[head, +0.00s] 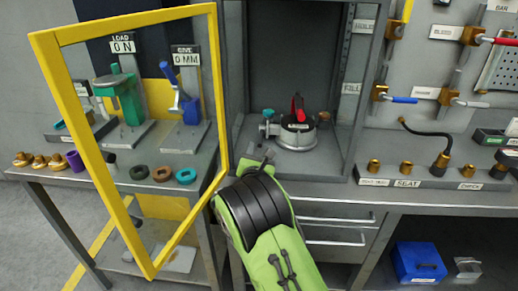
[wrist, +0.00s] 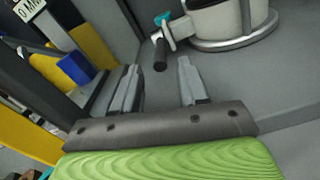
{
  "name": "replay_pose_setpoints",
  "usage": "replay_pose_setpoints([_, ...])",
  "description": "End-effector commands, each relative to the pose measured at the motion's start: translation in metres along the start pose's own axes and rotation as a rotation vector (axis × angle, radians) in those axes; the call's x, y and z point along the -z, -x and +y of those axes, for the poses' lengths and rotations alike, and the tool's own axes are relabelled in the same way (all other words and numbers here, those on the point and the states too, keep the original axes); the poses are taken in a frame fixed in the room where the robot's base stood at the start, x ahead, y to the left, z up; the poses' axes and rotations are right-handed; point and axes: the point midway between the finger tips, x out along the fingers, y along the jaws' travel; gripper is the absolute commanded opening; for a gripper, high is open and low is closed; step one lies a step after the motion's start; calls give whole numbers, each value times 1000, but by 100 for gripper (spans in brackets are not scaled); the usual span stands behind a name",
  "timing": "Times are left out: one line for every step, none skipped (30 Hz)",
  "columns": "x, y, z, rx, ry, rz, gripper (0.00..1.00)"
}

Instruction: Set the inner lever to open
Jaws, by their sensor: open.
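A round grey valve actuator (head: 296,136) stands inside the open grey cabinet. A red lever (head: 298,106) stands up on its top. A small fitting with a teal cap (head: 268,113) sticks out of its left side. In the wrist view the actuator body (wrist: 228,22) is at the top right, and a short black handle (wrist: 160,54) hangs from the side fitting. I cannot tell which of these is the inner lever. My gripper (head: 262,157) is in front of the cabinet opening, left of the actuator. In the wrist view its fingers (wrist: 160,66) are apart and empty, just short of the black handle.
A yellow frame (head: 88,146) stands left of my arm, before a green LOAD stand (head: 124,92) and a blue lever stand (head: 186,104). The cabinet's right wall (head: 366,90) bounds the opening. Brass fittings (head: 406,168) stand on the bench at right.

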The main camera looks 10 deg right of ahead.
Motion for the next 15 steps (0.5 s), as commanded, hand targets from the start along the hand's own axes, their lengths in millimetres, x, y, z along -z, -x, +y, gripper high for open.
replay_pose_setpoints([0, -6, 0, 1, -1, -1, 43])
replay_pose_setpoints([0, -9, 0, 0, 0, 0, 43])
replay_pose_setpoints([0, -12, 0, 0, -1, 0, 43])
replay_pose_setpoints([0, -13, 0, 0, 0, 0, 43])
replay_pose_setpoints([0, -14, 0, -1, 1, 0, 43])
replay_pose_setpoints([0, -14, 0, -1, 1, 1, 43])
replay_pose_setpoints([0, -14, 0, -1, 2, 1, 43])
replay_pose_setpoints([1, -14, 0, -1, 2, 1, 43])
replay_pose_setpoints([1, -14, 0, -1, 2, 2, 43])
replay_pose_setpoints([1, -14, 0, -1, 2, 2, 43])
replay_pose_setpoints([1, -14, 0, -1, 2, 2, 43])
replay_pose_setpoints([1, -14, 0, -1, 1, 2, 38])
replay_pose_setpoints([1, -14, 0, -1, 1, 2, 34])
replay_pose_setpoints([1, -14, 0, -1, 1, 2, 29])
replay_pose_setpoints([1, -14, 0, -1, 1, 1, 23])
